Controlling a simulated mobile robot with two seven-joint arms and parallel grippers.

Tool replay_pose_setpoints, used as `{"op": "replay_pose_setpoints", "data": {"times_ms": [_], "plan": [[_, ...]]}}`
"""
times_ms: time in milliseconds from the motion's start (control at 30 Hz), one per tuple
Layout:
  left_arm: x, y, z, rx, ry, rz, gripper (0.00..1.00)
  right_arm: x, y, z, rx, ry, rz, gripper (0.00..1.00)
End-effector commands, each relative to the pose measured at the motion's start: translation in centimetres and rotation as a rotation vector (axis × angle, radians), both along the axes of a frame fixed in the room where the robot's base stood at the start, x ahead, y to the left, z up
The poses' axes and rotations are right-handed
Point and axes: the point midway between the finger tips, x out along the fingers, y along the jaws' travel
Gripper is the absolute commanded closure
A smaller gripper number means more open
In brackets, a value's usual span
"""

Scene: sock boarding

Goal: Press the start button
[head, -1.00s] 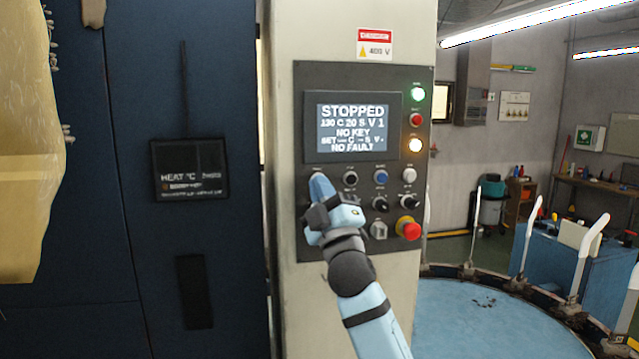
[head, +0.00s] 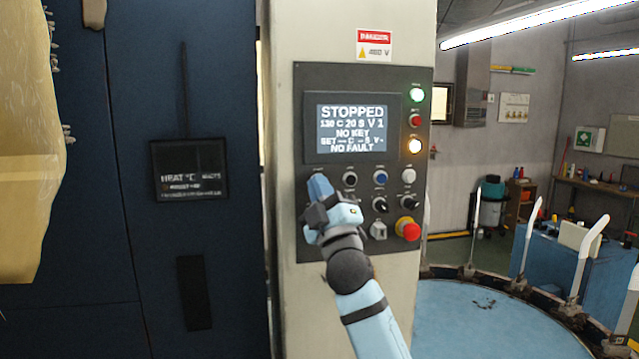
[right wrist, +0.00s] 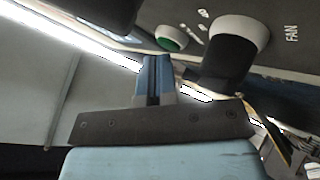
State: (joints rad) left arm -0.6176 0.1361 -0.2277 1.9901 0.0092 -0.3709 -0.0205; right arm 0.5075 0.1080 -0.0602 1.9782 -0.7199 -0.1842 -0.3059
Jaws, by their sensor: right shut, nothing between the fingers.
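My right gripper (head: 318,186) is shut and empty in front of the panel's left button column. It hides what lies behind it, and I cannot see the start button in the head view. In the right wrist view the shut fingers (right wrist: 156,68) point toward the panel, near a green button with a pale ring (right wrist: 170,38). Its label is not readable, and I cannot tell whether the fingers touch it. My left gripper is not in view.
Beside the gripper are a black button (head: 350,179), a blue button (head: 380,178), a white button (head: 408,175) and a red emergency stop (head: 410,230). A dark blue cabinet (head: 90,250) stands left. A round blue table (head: 480,320) is at lower right.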

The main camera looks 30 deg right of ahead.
Motion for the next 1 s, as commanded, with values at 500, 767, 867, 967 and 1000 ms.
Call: {"op": "replay_pose_setpoints", "data": {"times_ms": [500, 767, 867, 967, 1000], "plan": [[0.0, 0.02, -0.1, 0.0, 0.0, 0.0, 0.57, 0.59, -0.36, 0.24, 0.0, -0.003, -0.005, 1.0], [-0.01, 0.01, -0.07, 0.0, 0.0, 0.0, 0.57, 0.61, -0.45, 0.36, 0.0, -0.003, -0.007, 1.0], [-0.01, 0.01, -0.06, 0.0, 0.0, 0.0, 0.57, 0.6, -0.48, 0.4, -0.001, -0.004, -0.008, 1.0], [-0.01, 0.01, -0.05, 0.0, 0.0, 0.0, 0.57, 0.59, -0.52, 0.43, -0.001, -0.004, -0.008, 1.0], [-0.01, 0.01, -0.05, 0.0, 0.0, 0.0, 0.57, 0.56, -0.52, 0.44, 0.0, -0.005, -0.008, 1.0]]}}
